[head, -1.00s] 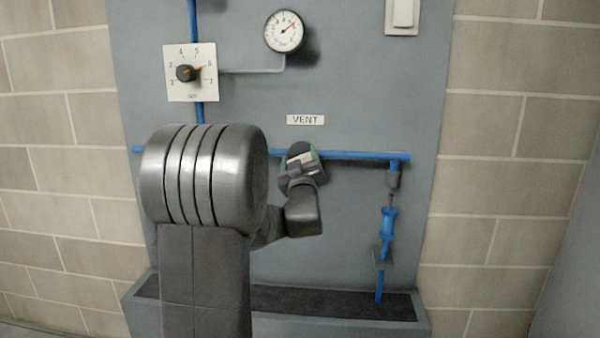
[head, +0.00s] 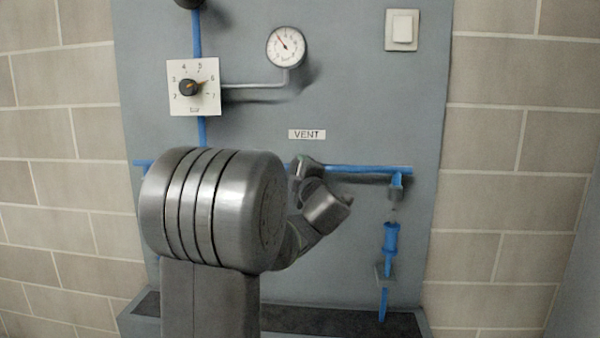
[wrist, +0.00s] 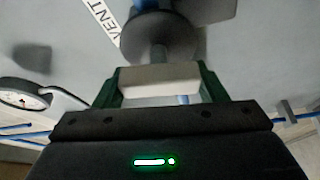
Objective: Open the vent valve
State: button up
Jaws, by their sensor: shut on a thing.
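The VENT label (head: 307,134) is above the blue horizontal pipe (head: 350,168) on the grey panel. My gripper (head: 303,166) is at the pipe just below the label, its wrist tilted. In the wrist view, my gripper's green fingers (wrist: 160,86) are shut on both sides of the pale vent valve handle (wrist: 157,77). A round dark grey valve part (wrist: 158,38) with a short stem is just beyond the handle. In the head view, my gripper and arm mostly hide the valve. The label looks strongly slanted in the wrist view.
A round gauge (head: 286,47) has its needle pointing up-left. A numbered dial (head: 193,87) is at the left, and a white switch (head: 402,30) at the top right. A blue outlet fitting (head: 390,238) hangs at the right above a dark trough (head: 340,320).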

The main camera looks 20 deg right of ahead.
jog(key=shift+n+g+p, duration=0.45)
jog(key=shift+n+g, duration=0.05)
jog(key=shift+n, duration=0.6)
jog(key=shift+f, duration=0.1)
jog(key=o, duration=1)
jog(key=s, duration=0.4)
jog(key=s+a+p, duration=0.1)
jog(key=s, duration=0.4)
jog(key=s+a+p, duration=0.1)
jog(key=s, duration=0.3)
jog(key=shift+s+a, duration=0.1)
jog(key=shift+s, duration=0.25)
jog(key=shift+w, duration=0.1)
